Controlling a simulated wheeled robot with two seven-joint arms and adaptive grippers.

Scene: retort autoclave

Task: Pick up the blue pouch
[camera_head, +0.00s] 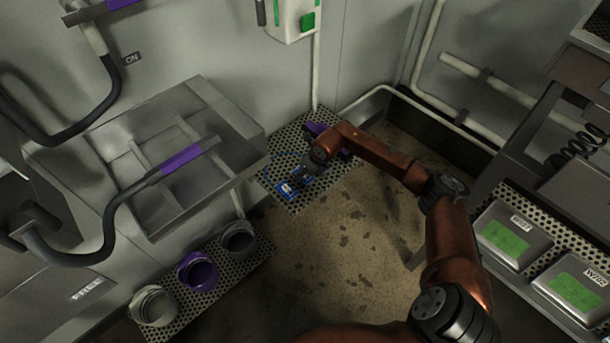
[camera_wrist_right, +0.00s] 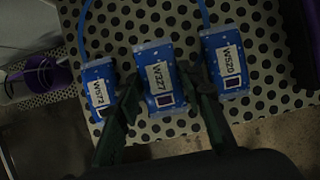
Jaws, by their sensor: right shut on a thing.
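Three blue items with pale labels show side by side in the right wrist view: W572 (camera_wrist_right: 99,88) at left, W327 (camera_wrist_right: 155,85) in the middle, W520 (camera_wrist_right: 228,65) at right. My right gripper (camera_wrist_right: 165,97) is shut on the middle blue pouch, with one dark finger on each side of it. The right finger is close to the W520 item. In the head view my right gripper (camera_head: 296,178) is over the perforated shelf (camera_head: 335,172), at a blue item (camera_head: 284,191). My left gripper is not in view.
A metal basin (camera_head: 215,95) and purple-handled hose (camera_head: 180,159) are left of the shelf. Several open cups, one purple (camera_head: 197,271), stand on a lower perforated rack. Two green-labelled boxes (camera_head: 507,238) sit at right. A purple object lies on the shelf behind my right arm.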

